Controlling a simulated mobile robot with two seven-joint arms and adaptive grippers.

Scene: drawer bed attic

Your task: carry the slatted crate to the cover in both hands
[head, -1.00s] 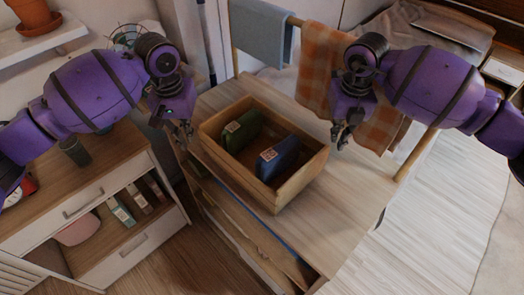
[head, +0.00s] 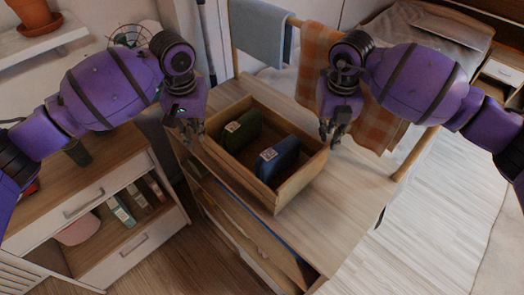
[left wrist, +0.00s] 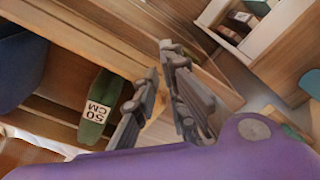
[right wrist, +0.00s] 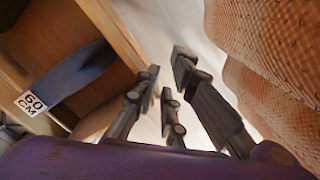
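The wooden crate (head: 274,200) stands upright on a light wooden top, holding a green book-like item (head: 241,130) and a blue one (head: 279,157). My left gripper (head: 188,138) is open at the crate's left end. The left wrist view shows its fingers (left wrist: 163,75) apart near the crate's wall; whether they touch it is unclear. My right gripper (head: 333,138) is open at the crate's right end. In the right wrist view its fingers (right wrist: 167,75) are apart, beside the crate wall (right wrist: 112,30). I cannot tell which thing is the cover; a bed with a greyish spread (head: 425,35) stands at the back right.
A rail behind the crate carries a blue-grey towel (head: 262,32) and an orange checked cloth (head: 385,125), close to my right arm. A low cabinet (head: 85,190) stands at left. Bare wooden top (head: 325,215) lies right of the crate; pale floor (head: 440,200) is clear beyond.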

